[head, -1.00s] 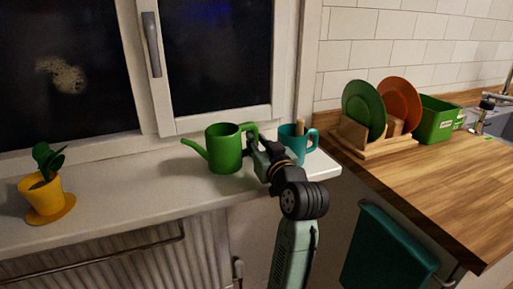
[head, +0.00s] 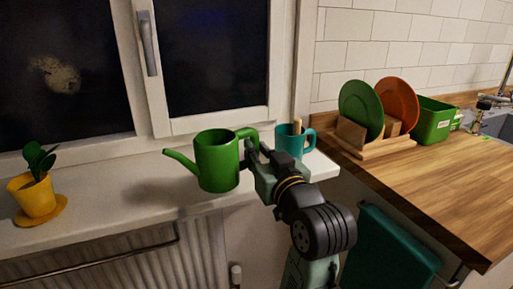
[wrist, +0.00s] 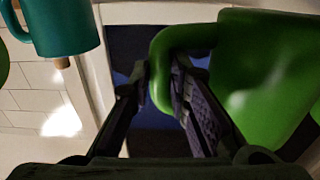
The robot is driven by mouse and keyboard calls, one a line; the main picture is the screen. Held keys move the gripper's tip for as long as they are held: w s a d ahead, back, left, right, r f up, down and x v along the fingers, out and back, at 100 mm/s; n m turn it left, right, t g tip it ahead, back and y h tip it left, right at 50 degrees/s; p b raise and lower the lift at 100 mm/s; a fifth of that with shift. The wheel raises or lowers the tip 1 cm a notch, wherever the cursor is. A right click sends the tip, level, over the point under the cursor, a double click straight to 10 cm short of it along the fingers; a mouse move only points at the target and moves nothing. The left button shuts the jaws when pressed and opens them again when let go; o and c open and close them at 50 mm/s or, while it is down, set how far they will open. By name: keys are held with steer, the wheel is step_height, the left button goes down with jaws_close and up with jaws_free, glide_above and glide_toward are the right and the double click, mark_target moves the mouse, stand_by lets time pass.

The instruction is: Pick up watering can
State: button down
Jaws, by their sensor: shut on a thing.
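The green watering can (head: 217,163) is upright in the head view, its spout pointing left and its handle on the right. It appears raised above the white windowsill, with a shadow on the sill to its left. My gripper (head: 250,149) reaches in from the right and is shut on the can's handle. In the wrist view the handle (wrist: 160,88) lies between the fingers of my gripper (wrist: 160,75), and the can's body (wrist: 262,80) fills the right side.
A teal mug (head: 290,141) stands on the windowsill (head: 110,205) just behind and right of my gripper. A yellow pot with a plant (head: 36,197) stands at the far left. A rack with plates (head: 362,112) and a green box (head: 432,120) are on the wooden counter (head: 440,175).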

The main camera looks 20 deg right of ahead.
steer(key=shift+s+a+r+b, duration=0.1)
steer(key=shift+s+a+b, duration=0.1)
steer(key=shift+s+b, duration=0.6)
steer(key=shift+s+a+r+b, duration=0.1)
steer(key=shift+s+a+b, duration=0.15)
steer(key=shift+s+b, duration=0.5)
steer(key=shift+s+a+r+b, duration=0.15)
steer(key=shift+s+b, duration=0.35)
steer(key=shift+s, duration=0.6)
steer(key=shift+a+f, duration=0.1)
